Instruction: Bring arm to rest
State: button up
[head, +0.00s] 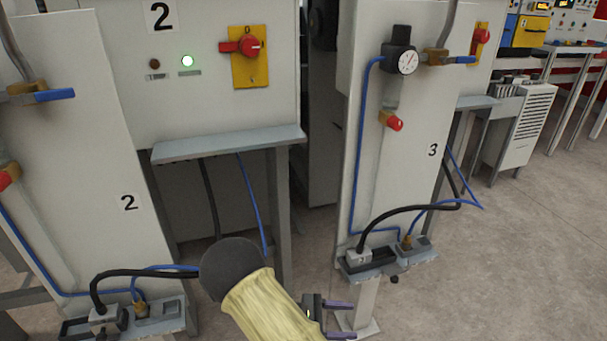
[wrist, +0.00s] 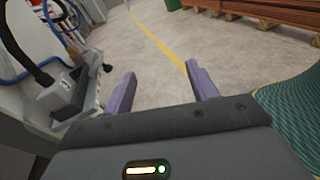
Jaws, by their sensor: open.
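My gripper (head: 341,320) shows at the bottom of the head view, its purple fingers pointing right, partly hidden behind my yellow-sleeved arm. In the wrist view my gripper (wrist: 160,88) has its two purple fingers wide apart, with only floor seen between them. It is open and empty. In the head view it is in front of and below the panel marked 3 (head: 385,155), near the foot of that panel's post. I cannot tell the exact gap.
A socket shelf (head: 415,262) with black and blue cables is close above my gripper; a similar plug (wrist: 65,88) shows at left in the wrist view. The cabinet marked 2 (head: 215,100) stands behind my arm. Open floor (head: 510,260) lies to the right. Wooden planks (wrist: 255,10) lie farther off.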

jog(key=s+d+r+m+t+y, duration=0.1)
jog(key=s+d+r+m+y, duration=0.25)
jog(key=r+m+y, duration=0.45)
jog(key=s+d+r+m+t+y, duration=0.2)
jog(key=s+r+m+y, duration=0.3)
jog(key=r+m+y, duration=0.3)
notch_tip(320, 180, up, 29)
jog(key=m+p, duration=0.1)
jog(key=p, duration=3)
jog(key=shift+g+y, duration=0.3)
jog(key=shift+w+d+f, duration=0.1)
jog(key=shift+c, duration=0.2)
